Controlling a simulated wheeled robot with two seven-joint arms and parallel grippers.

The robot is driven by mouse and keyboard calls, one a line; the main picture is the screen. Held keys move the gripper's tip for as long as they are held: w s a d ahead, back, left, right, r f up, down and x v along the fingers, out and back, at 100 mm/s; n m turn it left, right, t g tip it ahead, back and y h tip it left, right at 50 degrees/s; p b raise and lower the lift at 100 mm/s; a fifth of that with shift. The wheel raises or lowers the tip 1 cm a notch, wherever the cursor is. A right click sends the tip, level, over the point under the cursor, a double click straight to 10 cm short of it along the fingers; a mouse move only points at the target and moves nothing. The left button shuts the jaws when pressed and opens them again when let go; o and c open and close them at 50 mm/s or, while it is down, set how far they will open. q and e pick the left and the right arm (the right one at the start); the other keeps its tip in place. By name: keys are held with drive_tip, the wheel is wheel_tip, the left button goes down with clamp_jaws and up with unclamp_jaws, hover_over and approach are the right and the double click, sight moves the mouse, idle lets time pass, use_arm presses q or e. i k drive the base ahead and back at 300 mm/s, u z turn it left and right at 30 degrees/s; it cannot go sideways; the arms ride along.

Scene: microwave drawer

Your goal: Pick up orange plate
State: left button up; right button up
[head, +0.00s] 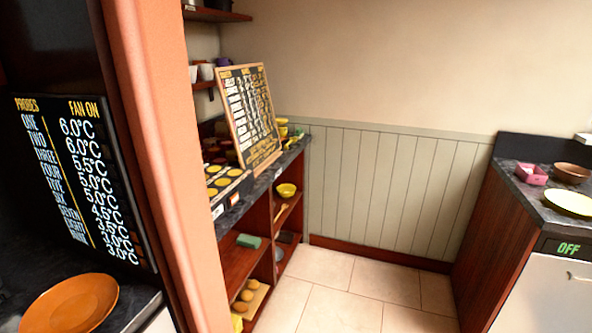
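The orange plate (70,304) lies on the dark counter at the lower left of the head view, near the counter's front edge. Its lower left part is close to the picture's bottom edge. Neither of my grippers shows in this view.
An orange-brown pillar (155,160) stands just right of the plate. A black sign (80,180) is behind the plate. A shelf unit (240,262) with bowls and a menu board (248,115) stands beyond. The tiled floor (350,290) is clear.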

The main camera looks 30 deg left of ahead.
sight(79, 305)
drive_tip(key=i, duration=2.45)
drive_tip(key=u, duration=3.2)
